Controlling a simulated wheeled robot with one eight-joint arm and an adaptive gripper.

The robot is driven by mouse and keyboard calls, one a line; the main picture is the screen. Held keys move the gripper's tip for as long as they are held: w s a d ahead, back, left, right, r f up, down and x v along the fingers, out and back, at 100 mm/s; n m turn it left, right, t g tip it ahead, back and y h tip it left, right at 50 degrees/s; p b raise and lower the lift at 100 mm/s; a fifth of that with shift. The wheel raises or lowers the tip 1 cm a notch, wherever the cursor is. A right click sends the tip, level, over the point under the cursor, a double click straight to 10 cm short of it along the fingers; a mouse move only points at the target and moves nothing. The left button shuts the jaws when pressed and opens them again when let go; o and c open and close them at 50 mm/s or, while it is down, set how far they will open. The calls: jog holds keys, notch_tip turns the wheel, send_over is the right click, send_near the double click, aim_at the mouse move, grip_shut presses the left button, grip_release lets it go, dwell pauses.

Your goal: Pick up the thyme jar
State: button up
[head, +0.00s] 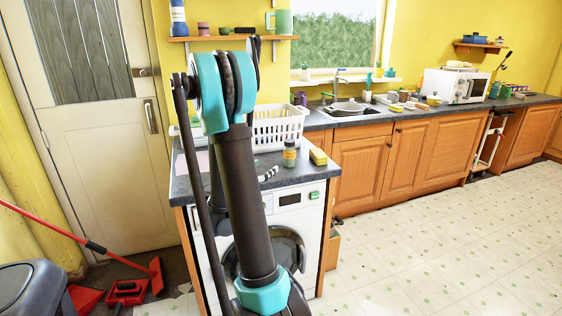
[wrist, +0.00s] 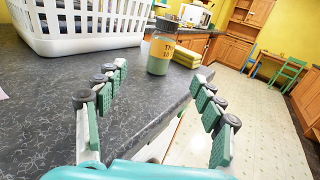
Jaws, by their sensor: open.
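The thyme jar (head: 290,153) stands upright on the dark worktop above the washing machine, near its right front corner. In the head view my arm hides most of the gripper.
A white basket (wrist: 80,22) stands left of the jar. A yellow-green sponge (head: 318,157) lies close to the jar's right, also visible in the wrist view (wrist: 187,58). The worktop (wrist: 45,95) is clear before the jar; its edge drops away at right.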

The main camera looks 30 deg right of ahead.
aim_at(286, 154)
jog(key=x, duration=1.7)
jog(key=shift+s+d, duration=0.15)
jog(key=shift+d, duration=0.05)
jog(key=c, duration=1.3)
jog(key=shift+c, duration=0.2)
jog(key=shift+r, duration=0.1)
